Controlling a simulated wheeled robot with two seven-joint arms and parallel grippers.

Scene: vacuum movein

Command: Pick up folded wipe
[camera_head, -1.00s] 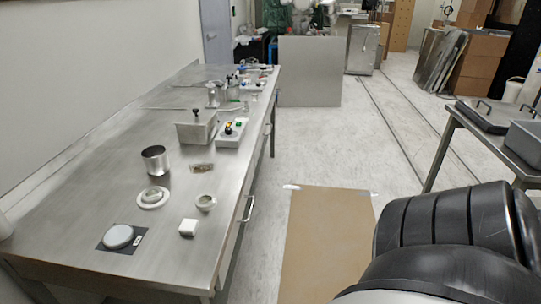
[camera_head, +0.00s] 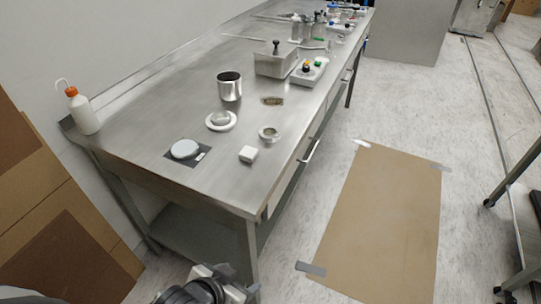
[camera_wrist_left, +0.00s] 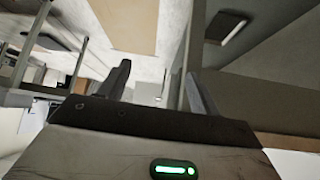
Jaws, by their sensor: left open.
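The folded wipe (camera_head: 248,154) is a small white block lying on the steel table, near its front edge. My left gripper (camera_head: 226,280) shows at the bottom of the head view, in front of the table's near end and apart from the wipe. In the left wrist view its two dark fingers (camera_wrist_left: 158,82) stand apart with nothing between them. I cannot make out the wipe in that view. My right gripper is out of view.
The steel table (camera_head: 135,138) bears a round pad on a dark mat (camera_head: 184,149), a white ringed dish (camera_head: 221,121), a small round cup (camera_head: 269,134), a metal beaker (camera_head: 229,87) and a steel box (camera_head: 276,61). A wash bottle (camera_head: 83,111) stands at the left corner. A brown mat (camera_head: 385,215) covers floor at right.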

